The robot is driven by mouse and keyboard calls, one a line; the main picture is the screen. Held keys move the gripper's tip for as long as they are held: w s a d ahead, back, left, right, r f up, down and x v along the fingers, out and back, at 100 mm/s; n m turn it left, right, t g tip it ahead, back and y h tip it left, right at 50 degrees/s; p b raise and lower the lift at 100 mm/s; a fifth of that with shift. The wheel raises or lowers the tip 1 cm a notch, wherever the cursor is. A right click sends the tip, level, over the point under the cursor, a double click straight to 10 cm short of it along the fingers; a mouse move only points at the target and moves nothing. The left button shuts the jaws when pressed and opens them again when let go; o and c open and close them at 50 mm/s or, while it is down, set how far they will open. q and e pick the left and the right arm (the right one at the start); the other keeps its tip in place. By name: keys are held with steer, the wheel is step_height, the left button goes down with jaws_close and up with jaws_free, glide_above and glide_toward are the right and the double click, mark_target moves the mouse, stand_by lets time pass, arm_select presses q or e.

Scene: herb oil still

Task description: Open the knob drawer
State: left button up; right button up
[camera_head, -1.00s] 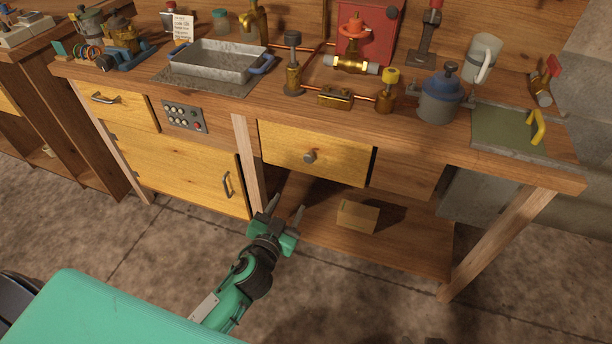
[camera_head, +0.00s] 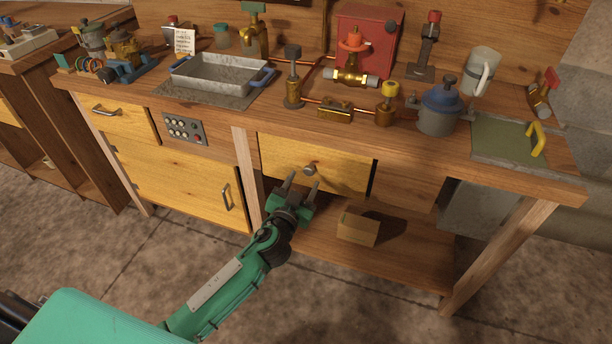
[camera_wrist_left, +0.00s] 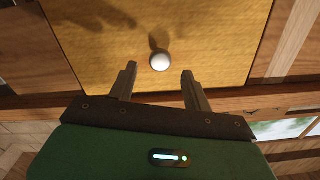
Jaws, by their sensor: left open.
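The knob drawer (camera_head: 340,174) is a yellow wooden front under the middle of the workbench, and it looks shut. Its round grey knob (camera_head: 310,170) sits near the middle of the front. My left gripper (camera_head: 303,184) is open, with its fingers pointing up toward the knob from just below and in front. In the left wrist view the knob (camera_wrist_left: 160,62) shows ahead of and between the two fingertips (camera_wrist_left: 159,76), apart from them. The drawer front (camera_wrist_left: 215,30) fills the upper part of that view, with the gripper's shadow on it. My right gripper is not in view.
Left of the knob drawer are another drawer (camera_head: 103,112) with a bar handle, a button panel (camera_head: 185,128) and a cupboard door (camera_head: 180,180). A cardboard box (camera_head: 357,229) sits on the low shelf (camera_head: 400,255). The benchtop holds a metal tray (camera_head: 215,77) and a blue-lidded pot (camera_head: 438,112).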

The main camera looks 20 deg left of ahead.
mark_target(308, 173)
arm_select(q)
steer(key=shift+w, duration=1.6)
steer(key=shift+c, duration=0.2)
jaws_close()
